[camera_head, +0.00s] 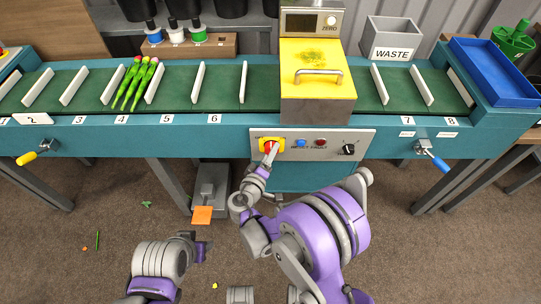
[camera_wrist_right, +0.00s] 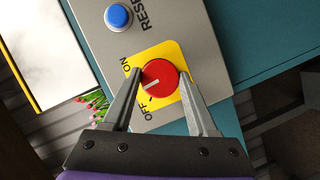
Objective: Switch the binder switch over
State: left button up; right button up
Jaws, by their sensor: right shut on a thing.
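The binder switch is a red round knob on a yellow plate, marked ON and OFF, on the grey control panel (camera_head: 330,143). In the right wrist view the red knob (camera_wrist_right: 160,80) sits between my right gripper's fingers, and its white mark lies between the words ON and OFF. My right gripper (camera_head: 269,150) is shut on the knob, with one finger on each side, and partly covers it in the head view. My left arm (camera_head: 160,258) is low at the left, away from the panel; its fingers cannot be made out.
A blue reset button (camera_wrist_right: 118,16) sits beside the switch, with a black knob (camera_head: 348,149) farther right. The yellow-lidded binder (camera_head: 316,72) stands above. Tulips (camera_head: 136,84) lie on the green conveyor (camera_head: 220,88). An orange pedal (camera_head: 202,215) is below.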

pick_arm(q)
jog(key=shift+w+f+b, duration=0.15)
jog(key=shift+f+b, duration=0.9)
jog(key=shift+f, duration=0.35)
jog(key=shift+w+f+b, duration=0.1)
jog(key=shift+f+b, duration=0.9)
jog(key=shift+f, duration=0.35)
pick_arm(e)
jog(key=shift+f+n+t+h, duration=0.1)
jog(key=shift+n+t+h, duration=0.4)
jog(key=shift+n, duration=1.15)
jog(key=shift+f+n+t+h, duration=0.1)
jog(key=shift+n+t+h, duration=0.4)
jog(key=shift+n, duration=1.15)
pick_arm(q)
jog(key=shift+f, duration=0.1)
pick_arm(e)
jog(key=shift+t, duration=0.3)
jog(key=o, duration=1.4)
pick_arm(q)
jog(key=shift+s, duration=0.15)
pick_arm(e)
jog(key=shift+s, duration=0.15)
